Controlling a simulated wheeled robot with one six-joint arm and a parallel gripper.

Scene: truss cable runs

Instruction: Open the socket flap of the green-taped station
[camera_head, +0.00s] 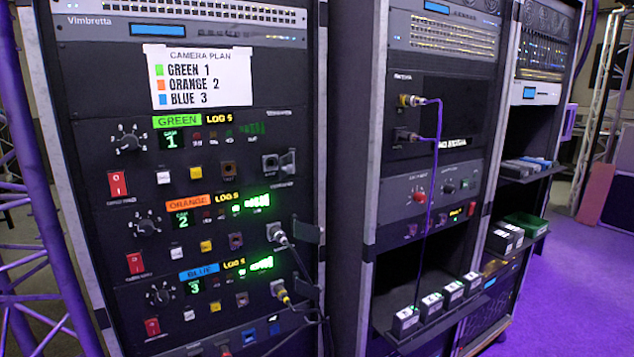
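The green-taped station (178,121) is the top one of three on the left rack. Its display reads CAM 1 and LOG 5. Its socket flap (272,163) is a small grey plate at the station's right side, with a piece standing out at its right edge. It looks shut over the socket, but it is too small to be sure. No cable is seen plugged in there. My gripper is not in view.
The orange station (188,201) and blue station (199,271) sit below, with cables in their sockets. A dark flap (307,233) sticks out beside the orange socket. A purple truss (40,180) stands left. A shelf (425,322) with several small boxes juts out right. Purple floor (570,290) is clear.

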